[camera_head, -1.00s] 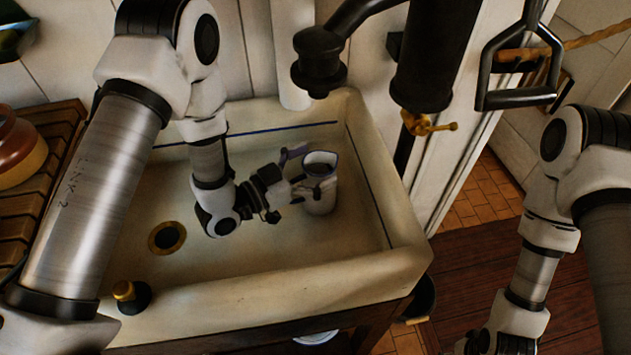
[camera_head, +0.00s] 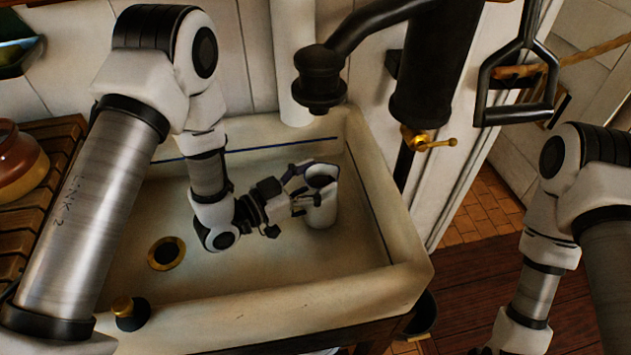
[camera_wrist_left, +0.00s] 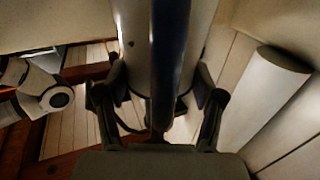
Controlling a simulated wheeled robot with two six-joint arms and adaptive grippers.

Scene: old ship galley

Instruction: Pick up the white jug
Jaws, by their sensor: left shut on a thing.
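The white jug (camera_head: 321,208) with a dark blue rim is in the right part of the sink, upright or nearly so. I cannot tell whether its base touches the sink floor. My left gripper (camera_head: 302,190) reaches it from the left and is shut on it. In the left wrist view the jug (camera_wrist_left: 133,45) fills the space between the fingers of the left gripper (camera_wrist_left: 158,105), with a dark blue strip, likely its handle, down the middle. My right arm shows at the right edge of the head view, but its gripper is out of the frame.
The cream sink (camera_head: 280,312) has a drain (camera_head: 166,253) left of the jug. A black pump spout (camera_head: 320,80) hangs above the jug, and a brass tap (camera_head: 428,140) is to its right. A brown pot (camera_head: 18,165) stands on a slatted wooden board at left.

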